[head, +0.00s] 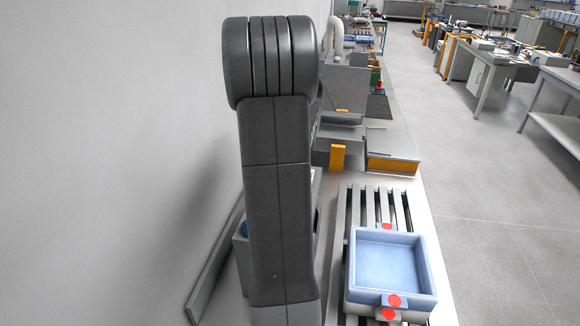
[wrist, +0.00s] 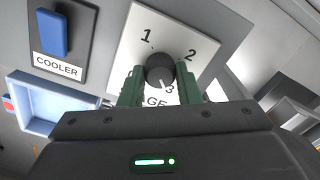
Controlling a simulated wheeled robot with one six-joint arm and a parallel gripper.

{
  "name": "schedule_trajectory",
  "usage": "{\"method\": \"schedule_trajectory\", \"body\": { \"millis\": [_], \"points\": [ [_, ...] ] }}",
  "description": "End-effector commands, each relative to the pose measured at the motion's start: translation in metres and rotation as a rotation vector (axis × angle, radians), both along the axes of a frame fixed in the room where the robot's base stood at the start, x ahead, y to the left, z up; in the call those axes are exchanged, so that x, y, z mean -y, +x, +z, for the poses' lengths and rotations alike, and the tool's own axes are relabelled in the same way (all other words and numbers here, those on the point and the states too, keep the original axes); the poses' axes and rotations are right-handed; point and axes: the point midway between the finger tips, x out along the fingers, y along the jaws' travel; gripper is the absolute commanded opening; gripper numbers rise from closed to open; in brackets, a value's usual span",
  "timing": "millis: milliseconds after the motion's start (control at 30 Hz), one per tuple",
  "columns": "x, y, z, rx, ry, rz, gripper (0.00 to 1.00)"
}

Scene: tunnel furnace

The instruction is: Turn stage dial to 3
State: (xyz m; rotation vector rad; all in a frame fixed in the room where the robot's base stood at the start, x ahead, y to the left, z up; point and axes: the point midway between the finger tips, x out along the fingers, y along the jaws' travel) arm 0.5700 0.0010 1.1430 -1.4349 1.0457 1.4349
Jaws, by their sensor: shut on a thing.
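In the wrist view, the dark round stage dial (wrist: 160,70) sits on a white plate (wrist: 128,45) marked 1, 2 and 3, with part of the lower label showing. My gripper (wrist: 160,80) has its green fingers on either side of the dial and is shut on it. A white pointer mark on the dial's lower edge points down and slightly right, towards the 3. The 3 is partly covered by the dial and the fingers. In the head view, my arm hides the dial and the gripper.
A blue switch (wrist: 52,33) labelled COOLER is left of the dial plate. A light blue tray (wrist: 25,84) shows below it. In the head view the tray (head: 427,262), with red dots, sits on slatted rails (head: 350,215). Yellow blocks (head: 337,158) stand further back.

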Motion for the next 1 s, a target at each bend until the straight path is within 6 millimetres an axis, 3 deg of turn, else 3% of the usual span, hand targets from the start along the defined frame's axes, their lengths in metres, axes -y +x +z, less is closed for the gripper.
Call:
{"method": "schedule_trajectory", "body": {
  "millis": [33,133,533,667,1000],
  "points": [
    [0.000,0.001,0.001,0.002,0.000,-0.001,0.34],
    [0.000,0.000,0.001,0.002,0.001,-0.001,0.52],
    [0.000,0.001,0.008,0.003,0.000,0.000,0.52],
    [0.000,0.001,0.029,0.007,0.001,0.000,0.52],
    [0.000,0.001,0.106,0.006,0.001,0.000,0.52]
  ]
}}
